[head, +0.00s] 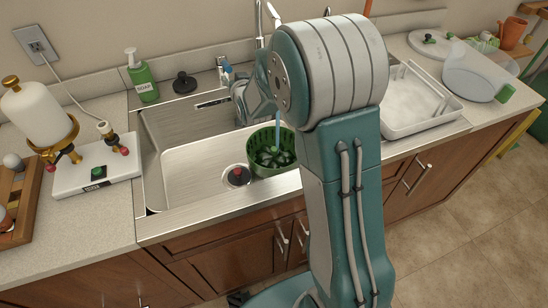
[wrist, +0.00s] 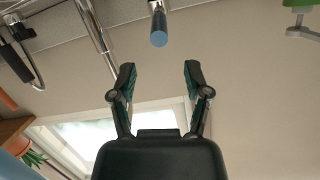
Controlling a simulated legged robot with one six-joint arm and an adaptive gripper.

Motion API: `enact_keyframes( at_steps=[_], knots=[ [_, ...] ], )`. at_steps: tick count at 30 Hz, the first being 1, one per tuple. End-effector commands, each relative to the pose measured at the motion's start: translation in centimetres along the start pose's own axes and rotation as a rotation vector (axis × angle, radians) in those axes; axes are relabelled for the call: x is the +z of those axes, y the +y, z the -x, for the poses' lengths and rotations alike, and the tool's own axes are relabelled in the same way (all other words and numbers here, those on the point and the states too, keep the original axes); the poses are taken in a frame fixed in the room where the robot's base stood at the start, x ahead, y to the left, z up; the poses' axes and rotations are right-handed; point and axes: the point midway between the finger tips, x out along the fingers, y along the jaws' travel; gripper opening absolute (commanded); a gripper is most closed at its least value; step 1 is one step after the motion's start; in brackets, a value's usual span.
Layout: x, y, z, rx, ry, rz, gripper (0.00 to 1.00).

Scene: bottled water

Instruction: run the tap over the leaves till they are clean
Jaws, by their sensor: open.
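A green colander (head: 256,163) stands in the sink at its right side, with dark green leaves (head: 272,157) inside. A narrow blue stream (head: 277,132), apparently water, falls into it. My arm hides much of the tap and part of the colander. In the head view a blue-tipped tap handle (head: 227,69) shows behind the sink; it seems to be the blue-ended metal rod (wrist: 159,38) in the upside-down wrist view. My gripper (wrist: 160,72) is open and empty, its fingers apart with the rod's end beyond the gap. I cannot tell whether they touch.
The steel sink (head: 185,165) has a drain with a red-centred plug (head: 237,176). A green soap bottle (head: 143,78) and a black knob-topped stopper (head: 184,83) stand behind it. A white tray (head: 415,100) lies right; a white box with valves (head: 97,170) stands left.

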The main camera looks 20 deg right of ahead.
Motion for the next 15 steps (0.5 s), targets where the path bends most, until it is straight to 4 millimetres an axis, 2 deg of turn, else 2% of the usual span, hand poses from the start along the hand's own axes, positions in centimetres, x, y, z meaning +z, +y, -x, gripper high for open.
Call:
enact_keyframes(
  at_steps=[6, 7, 8, 9, 10, 11, 15],
  knots=[
    [0.0, 0.0, 0.0, 0.0, 0.0, 0.0, 0.62],
    [0.0, 0.0, 0.0, 0.0, 0.0, 0.0, 0.53],
    [0.0, 0.0, 0.0, 0.0, 0.0, 0.0, 0.4],
    [0.0, 0.0, 0.0, 0.0, 0.0, 0.0, 0.22],
    [0.0, 0.0, 0.0, 0.0, 0.0, 0.0, 0.09],
    [0.0, 0.0, 0.0, 0.0, 0.0, 0.0, 0.0],
    [-0.27, -0.29, -0.53, -0.003, -0.017, 0.008, 0.0]
  ],
)
